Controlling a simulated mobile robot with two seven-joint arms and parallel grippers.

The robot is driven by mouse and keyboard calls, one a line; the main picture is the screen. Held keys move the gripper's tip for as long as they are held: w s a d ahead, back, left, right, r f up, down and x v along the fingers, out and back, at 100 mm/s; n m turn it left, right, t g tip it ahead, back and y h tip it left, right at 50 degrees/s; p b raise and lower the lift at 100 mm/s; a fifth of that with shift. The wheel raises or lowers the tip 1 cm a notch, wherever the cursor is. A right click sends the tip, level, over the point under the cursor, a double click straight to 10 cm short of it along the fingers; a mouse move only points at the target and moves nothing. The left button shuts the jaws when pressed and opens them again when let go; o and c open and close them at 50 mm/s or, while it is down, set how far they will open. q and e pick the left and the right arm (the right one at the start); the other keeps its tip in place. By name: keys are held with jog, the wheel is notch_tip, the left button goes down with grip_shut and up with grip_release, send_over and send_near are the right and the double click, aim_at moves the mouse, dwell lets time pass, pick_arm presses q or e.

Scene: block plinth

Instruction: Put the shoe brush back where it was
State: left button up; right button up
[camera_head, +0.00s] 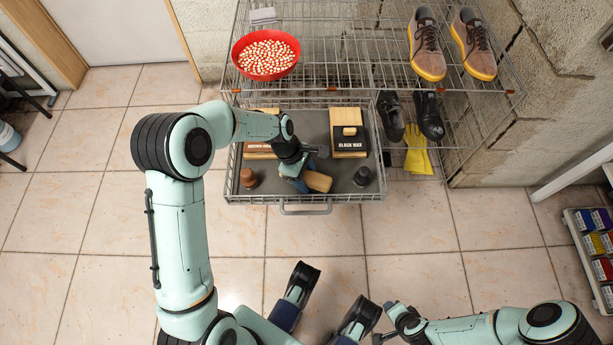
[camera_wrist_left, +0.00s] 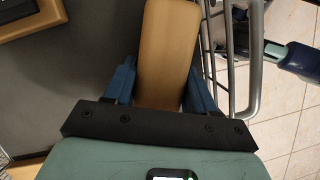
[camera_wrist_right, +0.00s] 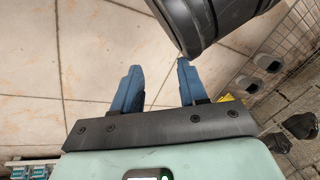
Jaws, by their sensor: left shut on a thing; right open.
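The shoe brush (camera_head: 318,181) has a tan wooden back and lies in or just above the grey-floored wire drawer. My left gripper (camera_head: 303,180) is shut on it. In the left wrist view the brush (camera_wrist_left: 166,50) runs up between the blue fingers of the left gripper (camera_wrist_left: 160,90); its bristles are hidden. I cannot tell whether it touches the drawer floor. My right gripper (camera_wrist_right: 160,85) is open and empty over the tiled floor, well away from the drawer.
Yellow gloves (camera_head: 417,155) lie lower right.

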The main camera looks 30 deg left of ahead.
pick_arm(q)
jog(key=o, duration=1.1)
jog(key=p+v, duration=0.1)
jog(key=v, duration=0.3)
jog(key=shift+r, duration=0.4)
jog(key=p+v, duration=0.2)
jog(key=v, duration=0.4)
jog(key=shift+r, duration=0.1)
jog(key=shift+a+r, duration=0.3)
jog(key=shift+r, duration=0.3)
pick_arm(e)
jog(key=shift+g+y, duration=0.3)
jog(key=shift+s+a+r, duration=0.35)
jog(key=shift+a+r, duration=0.05)
jog(key=shift+r, duration=0.3)
jog(key=shift+s+a+r, duration=0.35)
jog(key=shift+r, duration=0.4)
jog(key=shift+s+a+r, duration=0.35)
jog(key=shift+a+r, duration=0.05)
jog(key=shift+r, duration=0.3)
